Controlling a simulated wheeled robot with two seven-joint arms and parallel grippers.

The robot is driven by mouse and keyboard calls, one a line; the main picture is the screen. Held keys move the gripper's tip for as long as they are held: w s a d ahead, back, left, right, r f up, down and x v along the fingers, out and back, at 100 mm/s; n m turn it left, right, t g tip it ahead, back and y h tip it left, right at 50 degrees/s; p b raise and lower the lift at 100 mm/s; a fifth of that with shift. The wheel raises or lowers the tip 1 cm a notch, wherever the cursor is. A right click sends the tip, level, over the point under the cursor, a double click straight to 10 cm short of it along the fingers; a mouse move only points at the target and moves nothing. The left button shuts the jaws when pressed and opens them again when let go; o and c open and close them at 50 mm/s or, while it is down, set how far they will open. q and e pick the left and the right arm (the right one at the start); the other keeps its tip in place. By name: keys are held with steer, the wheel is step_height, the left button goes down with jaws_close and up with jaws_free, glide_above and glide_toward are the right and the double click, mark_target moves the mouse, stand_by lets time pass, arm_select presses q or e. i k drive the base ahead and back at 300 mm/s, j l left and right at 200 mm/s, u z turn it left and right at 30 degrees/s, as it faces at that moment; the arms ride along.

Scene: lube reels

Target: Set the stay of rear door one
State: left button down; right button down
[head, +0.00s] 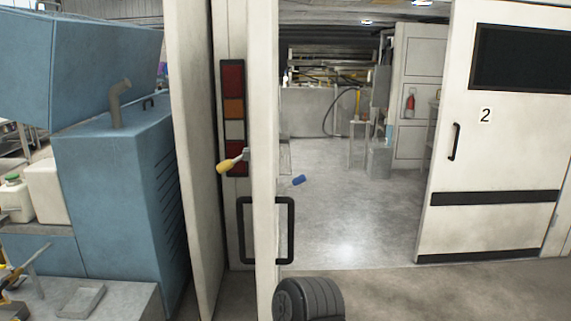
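A white door panel (265,120) stands almost edge-on in the middle of the head view, swung open. It has a black pull handle (285,230) low down, and no number shows on it. A lever with a yellow grip (224,167) sticks out to the left of this panel, its grip pointing down and left. A blue grip (299,180) shows just to the right of the panel. I cannot tell which part is the stay or whether it is set. Neither of my grippers is in view.
A white door marked 2 (486,114) stands at the right. Between the doors is an open bay with a clear grey floor (345,215). A black tyre (308,300) stands at the bottom middle. A blue machine (110,190) and a tall white panel (190,150) fill the left.

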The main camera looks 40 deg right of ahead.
mark_target(301, 180)
steer(key=l, duration=0.75)
steer(key=l+u, duration=0.1)
steer(key=l, duration=0.65)
steer(key=k, duration=0.05)
